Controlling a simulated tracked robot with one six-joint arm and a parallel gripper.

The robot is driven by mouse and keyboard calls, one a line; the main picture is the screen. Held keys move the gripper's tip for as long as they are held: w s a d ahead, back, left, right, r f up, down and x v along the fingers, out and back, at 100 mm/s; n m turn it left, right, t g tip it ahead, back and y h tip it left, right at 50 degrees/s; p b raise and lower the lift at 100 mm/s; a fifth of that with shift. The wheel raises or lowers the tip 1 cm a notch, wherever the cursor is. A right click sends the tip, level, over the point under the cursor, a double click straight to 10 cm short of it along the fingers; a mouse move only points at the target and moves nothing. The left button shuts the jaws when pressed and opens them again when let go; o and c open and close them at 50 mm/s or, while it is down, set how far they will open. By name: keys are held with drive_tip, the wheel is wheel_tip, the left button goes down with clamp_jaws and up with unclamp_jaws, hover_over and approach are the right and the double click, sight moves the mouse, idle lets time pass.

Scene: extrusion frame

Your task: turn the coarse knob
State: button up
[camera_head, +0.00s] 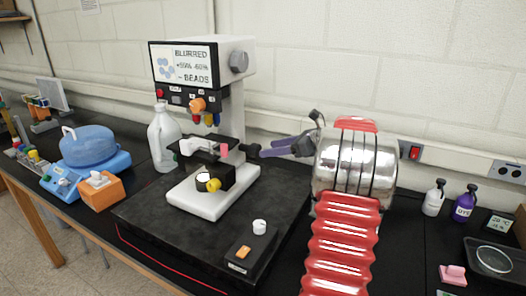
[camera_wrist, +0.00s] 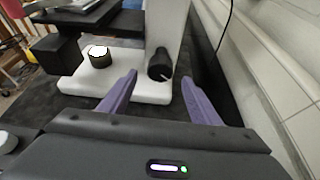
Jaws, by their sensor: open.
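The microscope (camera_head: 238,110) stands on a dark platform, with a white base and column and a screen that reads "BLURRED" and "BEADS". The coarse knob (camera_head: 253,150) is a black round knob low on the right side of its column. In the wrist view the knob (camera_wrist: 159,64) shows as a dark cylinder ahead, between the lines of my two purple fingers. My gripper (camera_head: 266,151) is open, just right of the knob. In the wrist view the fingertips (camera_wrist: 160,79) stand either side of the knob's near end; I cannot tell whether they touch it.
A grey knob (camera_head: 239,62) is on the screen housing. A clear jug (camera_head: 163,137) stands left of the microscope. A small black box (camera_head: 248,254) with a white knob lies at the platform's front. The wall runs close behind, along the wrist view's right side.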

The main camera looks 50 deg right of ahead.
drive_tip(key=v, duration=0.6)
drive_tip(key=shift+s, duration=0.2)
drive_tip(key=shift+d+r, duration=0.1)
idle(2.2)
drive_tip(key=a+n+h, duration=0.1)
drive_tip(key=n, duration=0.1)
drive_tip(key=a+f+n+t+h, duration=0.1)
drive_tip(key=n, duration=0.1)
drive_tip(key=s+a+n+t+h, duration=0.1)
drive_tip(key=n+h, duration=0.1)
drive_tip(key=shift+a+f, duration=0.3)
drive_tip(key=shift+a, duration=0.05)
idle(0.5)
